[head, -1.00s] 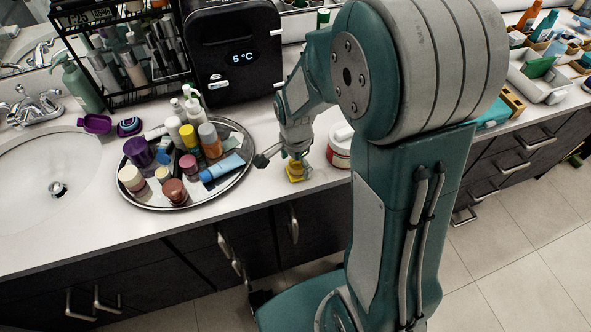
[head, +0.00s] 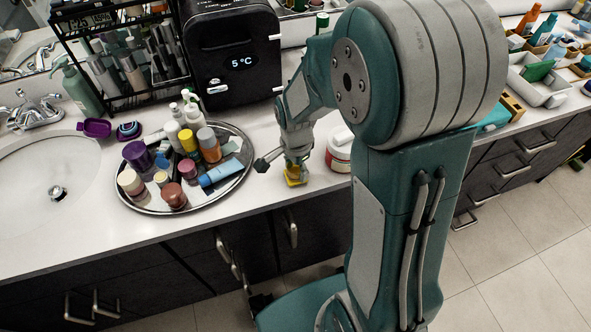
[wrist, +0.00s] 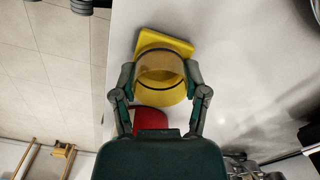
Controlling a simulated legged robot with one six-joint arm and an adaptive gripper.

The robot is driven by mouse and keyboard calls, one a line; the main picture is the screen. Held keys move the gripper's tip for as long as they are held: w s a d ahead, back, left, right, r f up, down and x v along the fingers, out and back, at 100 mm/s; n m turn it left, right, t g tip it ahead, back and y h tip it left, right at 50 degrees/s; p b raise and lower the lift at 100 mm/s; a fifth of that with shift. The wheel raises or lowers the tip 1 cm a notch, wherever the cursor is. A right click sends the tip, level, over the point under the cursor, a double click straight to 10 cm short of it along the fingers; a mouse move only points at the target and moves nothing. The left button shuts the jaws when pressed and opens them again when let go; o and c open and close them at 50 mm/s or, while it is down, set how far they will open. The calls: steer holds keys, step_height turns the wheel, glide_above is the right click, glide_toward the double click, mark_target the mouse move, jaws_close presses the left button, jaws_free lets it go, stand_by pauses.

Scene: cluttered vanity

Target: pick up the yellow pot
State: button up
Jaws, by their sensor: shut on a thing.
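The yellow pot (wrist: 160,92) is between the two fingers of my gripper (wrist: 159,78) in the wrist view. The fingers touch it on both sides, and it has a clear amber band with a dark ring. A flat, square-edged yellow piece (wrist: 168,42) shows just beyond it; I cannot tell whether it is part of the pot. In the head view, yellow (head: 294,175) shows below my gripper (head: 297,163), at the counter's front part, right of the tray. I cannot tell whether the pot is clear of the counter.
A round tray (head: 240,137) crowded with bottles, jars and a blue tube stands to the left. A white and red jar (head: 339,152) stands close on the right, its red part (wrist: 150,120) near the pot. A black mini fridge (head: 233,60) stands behind. The counter's front edge is close.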

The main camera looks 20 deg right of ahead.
step_height(320, 180, up, 3)
steer(key=shift+w+f, duration=0.1)
steer(key=shift+f, duration=0.05)
steer(key=s+d+r, duration=0.7)
steer(key=d+r, duration=0.2)
steer(key=d, duration=0.3)
steer(key=shift+r, duration=0.4)
steer(key=shift+s+d, duration=0.1)
